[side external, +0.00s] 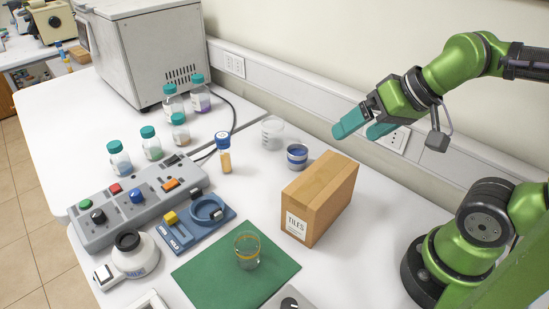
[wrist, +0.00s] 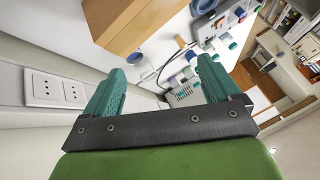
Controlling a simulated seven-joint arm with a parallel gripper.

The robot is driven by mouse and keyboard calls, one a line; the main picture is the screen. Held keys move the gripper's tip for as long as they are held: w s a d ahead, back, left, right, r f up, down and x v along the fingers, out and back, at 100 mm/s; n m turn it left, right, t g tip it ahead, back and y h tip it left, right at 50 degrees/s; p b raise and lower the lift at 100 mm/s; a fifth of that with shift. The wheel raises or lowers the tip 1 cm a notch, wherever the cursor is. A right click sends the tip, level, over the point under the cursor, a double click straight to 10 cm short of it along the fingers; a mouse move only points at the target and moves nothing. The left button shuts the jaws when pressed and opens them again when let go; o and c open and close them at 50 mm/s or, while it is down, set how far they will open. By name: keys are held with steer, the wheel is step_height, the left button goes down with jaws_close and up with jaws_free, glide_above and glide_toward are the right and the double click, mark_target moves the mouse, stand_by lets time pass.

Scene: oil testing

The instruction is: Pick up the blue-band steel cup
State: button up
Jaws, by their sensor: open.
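The blue-band steel cup (side external: 297,157) stands upright on the white table, behind the cardboard box and near the wall side. My gripper (side external: 355,131) is open and empty. It is raised above the table to the right of the cup in the side view, apart from it. In the wrist view my two teal fingers (wrist: 160,72) are spread with nothing between them. A small bluish shape shows by the box edge there, too small to tell if it is the cup.
A tall cardboard box (side external: 319,198) stands in front of the cup. A clear beaker (side external: 272,133) is behind it to the left. A blue-capped vial (side external: 224,153) stands farther left. A glass beaker (side external: 247,251) sits on a green mat (side external: 205,271). The wall (side external: 300,45) runs behind.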

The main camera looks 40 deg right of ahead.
steer(key=n+g+h, duration=0.2)
steer(key=g, duration=0.5)
glide_above(297, 158)
steer(key=d, duration=0.1)
step_height(297, 158, down, 8)
steer(key=w+d+r, duration=0.1)
steer(key=w, duration=0.1)
steer(key=shift+n, duration=0.4)
steer(key=f, duration=1.1)
steer(key=shift+s+d+f, duration=0.1)
steer(key=shift+s+d, duration=0.05)
steer(key=shift+s, duration=0.15)
steer(key=shift+w+f, duration=0.2)
steer(key=shift+f, duration=2.55)
steer(key=c, duration=1.2)
